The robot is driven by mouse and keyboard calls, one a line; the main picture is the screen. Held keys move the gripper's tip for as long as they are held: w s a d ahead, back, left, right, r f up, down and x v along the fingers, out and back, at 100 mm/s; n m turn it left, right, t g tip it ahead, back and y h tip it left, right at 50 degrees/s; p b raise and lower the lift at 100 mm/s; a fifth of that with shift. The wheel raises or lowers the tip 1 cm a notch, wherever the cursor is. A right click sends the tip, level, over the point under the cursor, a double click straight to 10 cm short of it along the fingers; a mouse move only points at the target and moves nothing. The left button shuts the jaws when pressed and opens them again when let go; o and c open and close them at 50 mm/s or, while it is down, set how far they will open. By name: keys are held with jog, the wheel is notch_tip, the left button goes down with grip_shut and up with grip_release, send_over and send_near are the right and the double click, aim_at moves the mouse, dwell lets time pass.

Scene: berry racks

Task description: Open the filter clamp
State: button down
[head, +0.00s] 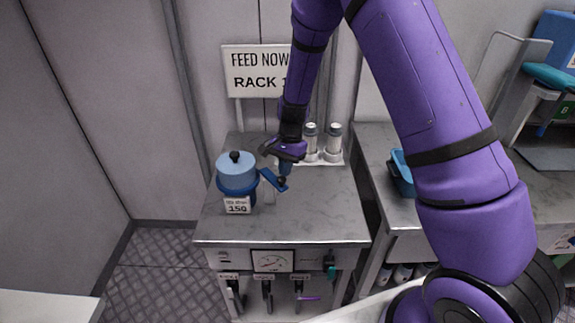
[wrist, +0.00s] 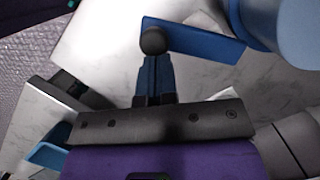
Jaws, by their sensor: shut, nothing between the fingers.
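The filter is a light blue canister (head: 236,172) with a black top knob, standing at the left of the metal cabinet top. A darker blue clamp band (head: 222,187) goes around it, and its lever (head: 269,177) sticks out to the right, ending in a black ball (head: 281,181). In the wrist view the lever (wrist: 200,40), ball (wrist: 153,40) and canister (wrist: 292,28) show at the top. My gripper (head: 285,167) is shut and empty, its blue fingertips (wrist: 155,62) right by the ball. I cannot tell whether they touch it.
A label reading 150 (head: 237,205) is on the filter's front. Two white-and-grey cartridges (head: 311,141) stand behind my gripper on a white holder. A sign (head: 256,72) rises at the back. A gauge (head: 272,261) and several handles are on the cabinet front. The front cabinet top is clear.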

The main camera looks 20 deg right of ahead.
jog(key=a+m, duration=0.1)
jog(key=s+m, duration=0.1)
jog(key=m, duration=0.1)
jog(key=shift+a+m+t, duration=0.3)
jog(key=shift+a+t, duration=0.05)
jog(key=shift+t, duration=0.05)
jog(key=shift+s+a, duration=0.1)
jog(key=shift+a, duration=0.15)
jog(key=shift+s+a, duration=0.1)
jog(key=w+d+r, duration=0.2)
jog(key=d+r, duration=0.3)
jog(key=r, duration=0.5)
jog(key=shift+w+d+r, duration=0.25)
jog(key=shift+w+d, duration=0.05)
jog(key=shift+d, duration=0.1)
dwell(0.4)
